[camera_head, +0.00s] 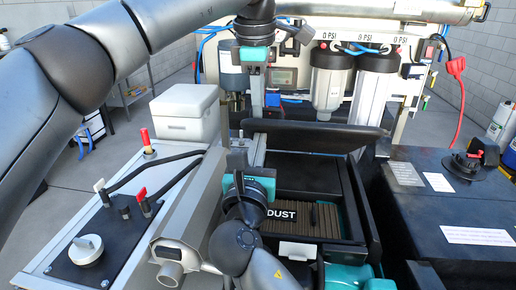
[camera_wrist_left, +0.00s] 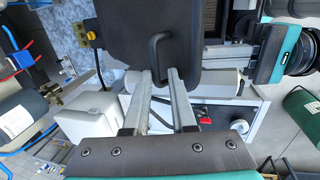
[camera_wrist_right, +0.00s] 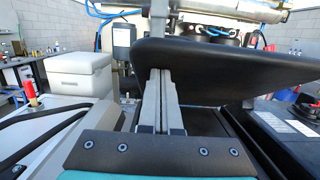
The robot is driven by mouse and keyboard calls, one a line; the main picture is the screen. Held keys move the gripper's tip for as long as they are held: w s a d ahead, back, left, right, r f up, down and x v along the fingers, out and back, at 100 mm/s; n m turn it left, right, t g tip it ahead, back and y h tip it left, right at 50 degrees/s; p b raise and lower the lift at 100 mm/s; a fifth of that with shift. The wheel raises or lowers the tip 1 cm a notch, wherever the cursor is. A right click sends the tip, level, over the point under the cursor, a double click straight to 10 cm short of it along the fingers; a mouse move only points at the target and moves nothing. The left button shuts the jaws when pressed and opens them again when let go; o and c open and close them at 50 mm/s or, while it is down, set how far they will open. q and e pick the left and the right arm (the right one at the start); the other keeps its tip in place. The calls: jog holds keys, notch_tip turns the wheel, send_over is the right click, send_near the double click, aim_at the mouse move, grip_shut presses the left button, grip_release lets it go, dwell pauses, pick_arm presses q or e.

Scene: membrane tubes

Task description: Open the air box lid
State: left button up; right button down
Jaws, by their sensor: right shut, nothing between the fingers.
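The air box lid (camera_head: 320,136) is a dark panel, raised and tilted above the open box. In the left wrist view, the lid (camera_wrist_left: 120,40) shows its face with a black handle (camera_wrist_left: 152,52). My left gripper (camera_head: 257,105) points down behind the lid; its fingers (camera_wrist_left: 160,75) stand apart, close to the handle, and I cannot tell whether they touch it. My right gripper (camera_head: 238,155) is shut and empty at the box's left side. In the right wrist view, its fingertips (camera_wrist_right: 161,75) overlap the left edge of the lid (camera_wrist_right: 215,70); contact is unclear.
The open box shows a brown pleated filter (camera_head: 327,220) and a DUST label (camera_head: 281,215). A white box (camera_head: 185,112) and a panel with a white knob (camera_head: 86,249) stand left. Clear filter housings (camera_head: 333,82) stand behind. A black cabinet (camera_head: 440,215) stands right.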

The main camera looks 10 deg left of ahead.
pick_arm(q)
jog(key=shift+o, duration=0.7)
jog(key=shift+w+f, duration=0.15)
jog(key=shift+f, duration=0.25)
jog(key=shift+o, duration=1)
pick_arm(e)
jog(key=shift+w+d, duration=0.15)
jog(key=shift+w, duration=0.2)
pick_arm(q)
jog(key=shift+a, duration=0.1)
